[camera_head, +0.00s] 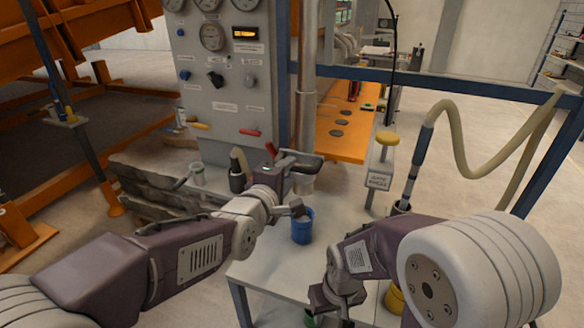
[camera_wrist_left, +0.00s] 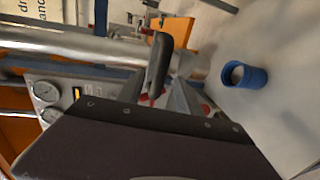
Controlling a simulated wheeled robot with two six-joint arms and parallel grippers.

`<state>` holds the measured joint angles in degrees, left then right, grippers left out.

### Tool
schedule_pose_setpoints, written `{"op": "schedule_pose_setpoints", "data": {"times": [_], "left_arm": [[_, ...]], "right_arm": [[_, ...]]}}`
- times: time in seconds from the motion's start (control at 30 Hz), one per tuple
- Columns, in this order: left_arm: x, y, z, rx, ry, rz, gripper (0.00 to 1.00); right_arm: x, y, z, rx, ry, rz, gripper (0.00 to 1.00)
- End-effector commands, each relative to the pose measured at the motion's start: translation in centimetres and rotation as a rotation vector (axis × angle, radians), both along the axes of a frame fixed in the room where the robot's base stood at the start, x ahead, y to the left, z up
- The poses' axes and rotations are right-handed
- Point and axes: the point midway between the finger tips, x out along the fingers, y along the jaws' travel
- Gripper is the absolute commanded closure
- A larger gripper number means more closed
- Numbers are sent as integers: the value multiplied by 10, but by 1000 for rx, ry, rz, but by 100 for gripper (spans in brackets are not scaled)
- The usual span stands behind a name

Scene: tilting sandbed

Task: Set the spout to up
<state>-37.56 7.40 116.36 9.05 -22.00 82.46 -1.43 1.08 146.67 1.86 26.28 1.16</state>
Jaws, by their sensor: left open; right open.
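A pale vertical pipe (camera_head: 306,110) comes down beside the grey panel. What looks like its spout (camera_head: 303,184) shows at its lower end, pointing down above a blue cup (camera_head: 302,228); its exact tilt is partly hidden. My left gripper (camera_head: 297,184) is open at the spout, one dark finger above and one below; I cannot tell if they touch it. In the left wrist view the pipe end (camera_wrist_left: 194,64) is behind the dark finger, and the blue cup (camera_wrist_left: 247,75) is to the right. My right gripper (camera_head: 335,298) is open low in the head view, partly hidden.
The grey panel (camera_head: 222,100) carries gauges, knobs and a red lever (camera_head: 249,132). A dark-based bottle (camera_head: 237,172) stands left of my left gripper. A post with a yellow knob (camera_head: 387,138) and a hose wand (camera_head: 415,165) stand right. The table (camera_head: 262,268) has clear space in front.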

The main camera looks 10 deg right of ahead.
Motion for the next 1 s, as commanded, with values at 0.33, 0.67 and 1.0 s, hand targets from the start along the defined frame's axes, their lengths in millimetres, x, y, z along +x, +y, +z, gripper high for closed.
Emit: {"op": "schedule_pose_setpoints", "data": {"times": [0.33, 0.67, 1.0], "left_arm": [[36, -24, -9, 0, 2, 1, 59], [36, -24, -10, 0, 1, 1, 89], [36, -24, -9, 0, 1, 1, 100]], "right_arm": [[0, 0, 9, 0, 0, 0, 59], [0, 0, 9, 0, 0, 0, 59], [0, 0, 9, 0, 0, 0, 59]]}}
